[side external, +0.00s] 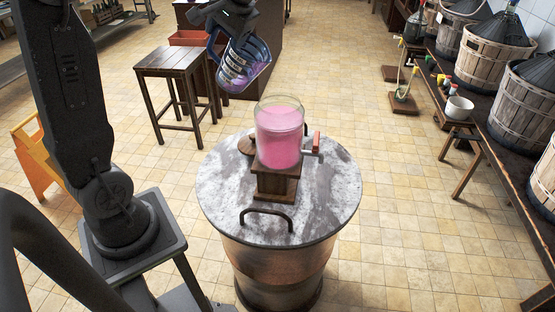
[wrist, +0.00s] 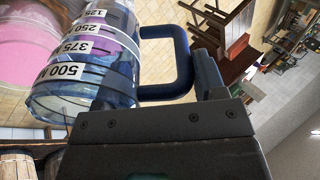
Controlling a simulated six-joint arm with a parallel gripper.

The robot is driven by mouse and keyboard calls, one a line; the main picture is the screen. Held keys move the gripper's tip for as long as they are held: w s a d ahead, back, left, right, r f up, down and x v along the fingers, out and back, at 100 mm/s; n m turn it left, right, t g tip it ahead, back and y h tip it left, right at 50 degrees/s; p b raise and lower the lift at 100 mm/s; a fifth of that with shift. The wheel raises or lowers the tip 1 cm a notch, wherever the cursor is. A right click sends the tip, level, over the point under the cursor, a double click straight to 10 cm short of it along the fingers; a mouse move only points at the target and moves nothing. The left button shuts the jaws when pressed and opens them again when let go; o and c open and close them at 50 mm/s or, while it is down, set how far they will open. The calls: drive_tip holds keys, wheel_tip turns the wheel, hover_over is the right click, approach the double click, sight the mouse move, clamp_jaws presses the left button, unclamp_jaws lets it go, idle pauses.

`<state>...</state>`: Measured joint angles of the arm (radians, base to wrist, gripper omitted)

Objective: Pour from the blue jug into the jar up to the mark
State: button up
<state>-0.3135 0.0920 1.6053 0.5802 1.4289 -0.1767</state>
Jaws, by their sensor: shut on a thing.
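The blue jug (side external: 241,66) is clear with a blue handle and a measuring scale. It hangs tilted in the air, above and to the left of the jar, with some pink liquid inside. My gripper (side external: 226,18) is shut on the jug's handle. In the wrist view the jug (wrist: 85,65) shows its 125 to 500 marks, and its handle (wrist: 180,62) runs to my gripper (wrist: 200,80). The glass jar (side external: 279,136) stands upright on a wooden stand (side external: 277,183) and holds pink liquid to near its top. I cannot make out a mark on it. No stream shows between jug and jar.
The stand is on a round grey tabletop (side external: 225,190) over a barrel. A red-ended tap (side external: 316,142) sticks out right of the jar. A wooden stool (side external: 175,62) stands behind left. A bench with demijohn baskets (side external: 494,50) is at right. Tiled floor between is clear.

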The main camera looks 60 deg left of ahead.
drive_tip(key=shift+s+a+r+t+h, duration=0.1)
drive_tip(key=shift+a+r+t+h, duration=0.25)
drive_tip(key=shift+h, duration=0.35)
drive_tip(key=shift+d, duration=0.1)
drive_tip(key=shift+s+f+t+h, duration=0.1)
drive_tip(key=shift+f+t+h, duration=0.5)
drive_tip(key=shift+h, duration=0.6)
drive_tip(key=shift+f+t+h, duration=0.2)
drive_tip(key=shift+t+h, duration=0.15)
drive_tip(key=shift+h, duration=0.15)
drive_tip(key=shift+f, duration=0.1)
drive_tip(key=shift+f+h, duration=0.25)
drive_tip(key=shift+h, duration=0.25)
